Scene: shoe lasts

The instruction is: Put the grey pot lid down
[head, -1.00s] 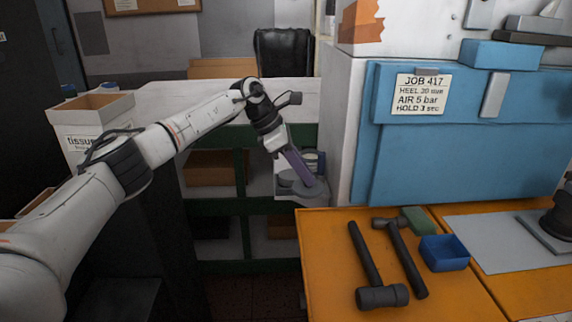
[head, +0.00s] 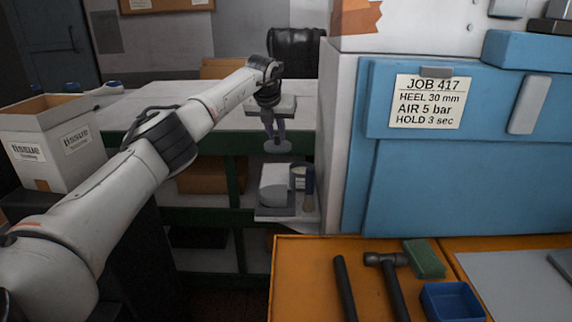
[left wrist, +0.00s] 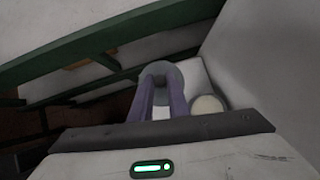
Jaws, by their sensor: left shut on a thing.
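The grey pot lid (head: 278,147) is a small round disc hanging below my left gripper (head: 275,135). The left gripper points down, shut on the lid, above a small grey ledge (head: 285,213) beside the white machine's side. In the left wrist view, the two purple fingers (left wrist: 160,85) close on the lid (left wrist: 174,72), whose far edge shows past them. A gap shows between the lid and the things on the ledge below. My right gripper is not in view.
The ledge holds a pale grey block-like thing (head: 274,185), a light-topped pot (head: 298,172) and a dark-handled brush (head: 309,188). Green-framed shelves (head: 236,175) stand behind. The machine wall (head: 338,130) closes the right side.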

